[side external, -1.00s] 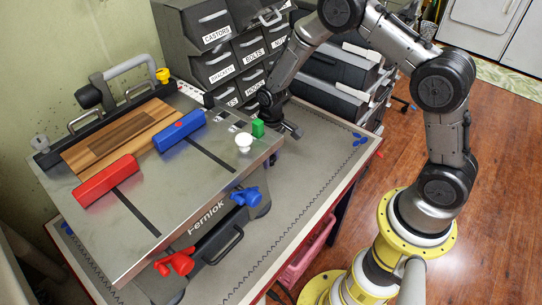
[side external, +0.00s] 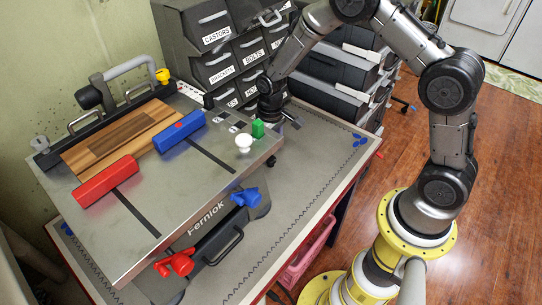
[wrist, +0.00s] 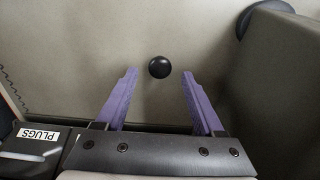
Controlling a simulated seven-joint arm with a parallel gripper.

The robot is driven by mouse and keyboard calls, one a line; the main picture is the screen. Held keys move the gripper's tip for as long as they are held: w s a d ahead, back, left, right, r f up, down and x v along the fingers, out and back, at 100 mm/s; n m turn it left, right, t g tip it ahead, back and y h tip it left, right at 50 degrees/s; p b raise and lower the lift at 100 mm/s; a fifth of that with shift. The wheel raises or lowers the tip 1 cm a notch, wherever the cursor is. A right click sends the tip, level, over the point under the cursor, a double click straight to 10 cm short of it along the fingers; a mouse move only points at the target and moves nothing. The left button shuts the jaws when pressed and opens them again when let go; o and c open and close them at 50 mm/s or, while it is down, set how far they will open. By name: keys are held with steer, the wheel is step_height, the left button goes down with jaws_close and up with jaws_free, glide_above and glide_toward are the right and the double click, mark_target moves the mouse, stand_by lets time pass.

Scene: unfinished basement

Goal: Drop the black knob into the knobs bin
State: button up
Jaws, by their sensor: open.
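The black knob (wrist: 159,67) is a small round ball on the grey bench surface in the wrist view. It shows midway between the tips of my gripper's two purple fingers (wrist: 159,74), at or just past their ends. The fingers are apart and empty; no contact with the knob shows. In the side view my gripper (side external: 288,121) is low behind the steel worktop, by the bins, and partly hidden. Dark labelled bins (side external: 238,62) stand at the back; I cannot surely read a knobs label on any of them.
The bench (side external: 315,155) at right is mostly clear.

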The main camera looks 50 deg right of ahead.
step_height(320, 180, up, 9)
step_height(320, 180, up, 10)
steer(key=t, duration=0.2)
glide_above(271, 158)
steer(key=s, duration=0.6)
steer(key=s+r+t, duration=0.1)
steer(key=s+r, duration=0.3)
steer(key=s, duration=0.5)
steer(key=s+r+t, duration=0.2)
steer(key=s+r, duration=0.2)
steer(key=s, duration=0.5)
steer(key=shift+s+a, duration=0.15)
steer(key=shift+a, duration=0.15)
steer(key=shift+o, duration=0.3)
steer(key=shift+s+t, duration=0.3)
steer(key=shift+s, duration=0.15)
